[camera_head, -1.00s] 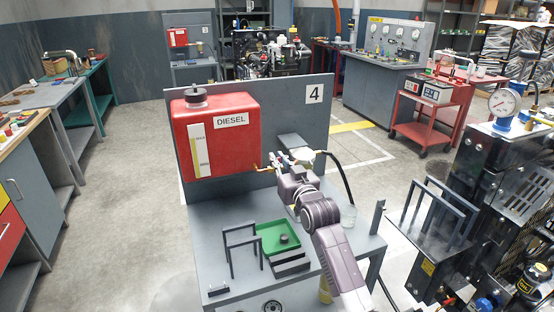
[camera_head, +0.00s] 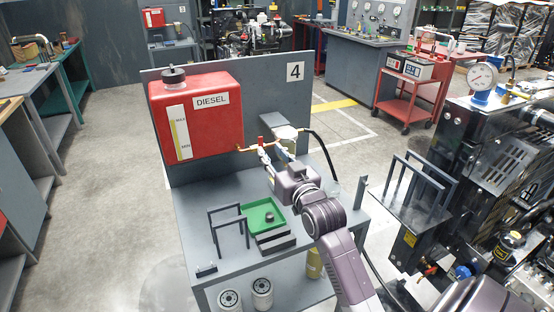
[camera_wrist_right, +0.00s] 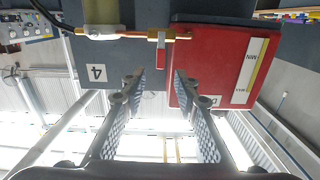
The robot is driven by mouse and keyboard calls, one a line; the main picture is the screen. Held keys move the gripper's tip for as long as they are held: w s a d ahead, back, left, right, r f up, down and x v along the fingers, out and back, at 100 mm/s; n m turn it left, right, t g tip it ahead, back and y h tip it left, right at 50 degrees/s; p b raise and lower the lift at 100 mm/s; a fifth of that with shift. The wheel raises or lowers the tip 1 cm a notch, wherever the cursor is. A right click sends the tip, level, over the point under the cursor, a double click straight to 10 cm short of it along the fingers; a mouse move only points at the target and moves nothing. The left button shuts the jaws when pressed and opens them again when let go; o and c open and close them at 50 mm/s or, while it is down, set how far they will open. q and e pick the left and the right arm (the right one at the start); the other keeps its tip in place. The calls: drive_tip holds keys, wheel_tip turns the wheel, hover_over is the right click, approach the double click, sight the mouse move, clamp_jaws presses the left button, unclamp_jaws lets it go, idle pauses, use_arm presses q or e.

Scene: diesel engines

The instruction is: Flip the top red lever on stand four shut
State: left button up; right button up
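The red lever (camera_head: 261,140) stands up from the brass pipe at the lower right of the red diesel tank (camera_head: 198,116) on stand four. In the right wrist view, which is upside down, the red lever (camera_wrist_right: 160,59) hangs from a brass valve (camera_wrist_right: 160,36). My right gripper (camera_head: 272,157) is close to the lever in the head view. In the wrist view the right gripper (camera_wrist_right: 160,77) has its fingers spread, with the lever just beyond the tips, between their lines. Nothing is between the fingers. My left gripper is not in view.
A grey panel (camera_head: 270,88) marked 4 stands behind the tank. A filter housing (camera_head: 288,134) with a dark hose is right of the lever. On the bench are a green tray (camera_head: 256,212) and a dark wire frame (camera_head: 229,232). An engine stands at the right.

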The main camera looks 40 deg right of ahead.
drive_tip(key=shift+v, duration=1.8)
